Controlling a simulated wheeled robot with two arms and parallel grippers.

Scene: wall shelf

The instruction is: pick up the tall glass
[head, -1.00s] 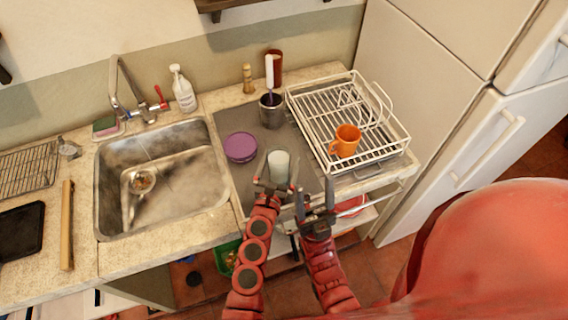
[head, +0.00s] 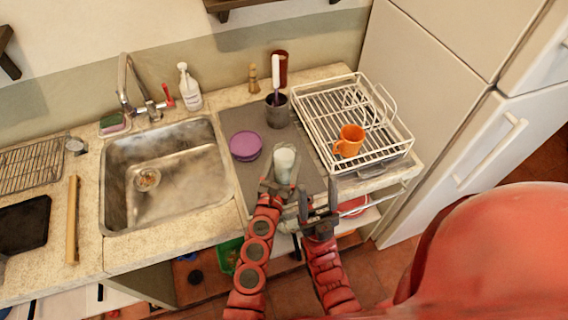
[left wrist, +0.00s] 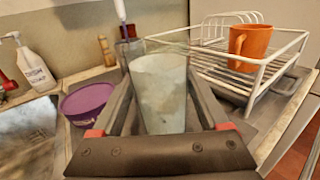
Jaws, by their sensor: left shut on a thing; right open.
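The tall glass (head: 284,157) is pale and translucent. It stands roughly upright over the grey mat at the front of the counter, and in the left wrist view (left wrist: 160,90) it is between the two fingers. My left gripper (head: 280,182) is shut on the glass from the front. The glass's base is hidden, so I cannot tell whether it touches the mat. My right gripper (head: 318,198) is open and empty, just right of the left one, at the counter's front edge.
A purple bowl (head: 245,146) is left of the glass, and a dark grey cup (head: 277,111) stands behind it. A white dish rack (head: 312,127) with an orange mug (head: 349,141) is to the right. The sink (head: 190,160) lies left.

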